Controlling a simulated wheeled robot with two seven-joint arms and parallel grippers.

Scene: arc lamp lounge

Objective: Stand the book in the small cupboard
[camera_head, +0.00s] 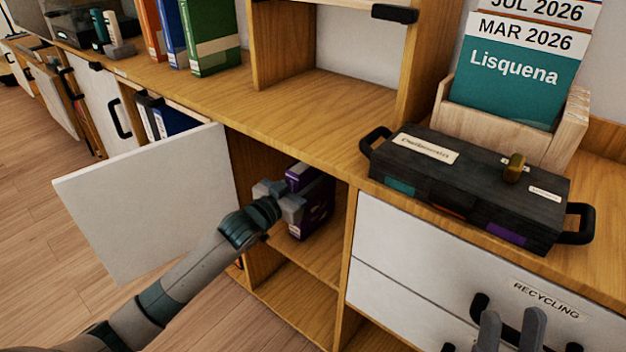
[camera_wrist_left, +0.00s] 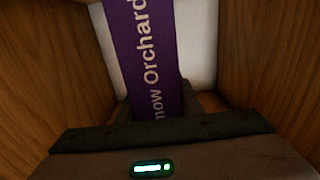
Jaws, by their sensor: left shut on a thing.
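The purple book (camera_head: 318,204) is upright inside the small cupboard (camera_head: 262,158), below the wooden top. Its spine, with the letters "now Orchard", faces the left wrist camera (camera_wrist_left: 145,50). My left gripper (camera_head: 285,203) reaches in through the open front and is shut on the book's spine side. I cannot tell whether the book's lower edge touches the cupboard's shelf (camera_head: 305,262). The white cupboard door (camera_head: 150,200) stands open to the left of my arm. My right gripper (camera_head: 510,333) is at the bottom right, fingers apart with nothing visible between them.
A black toolbox (camera_head: 470,190) stands on the top near its front edge, before a wooden holder (camera_head: 570,130) with calendar cards. Coloured binders (camera_head: 208,40) stand further left. A white drawer front marked "RECYCLING" (camera_head: 420,255) is right of the cupboard. The wooden floor is clear.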

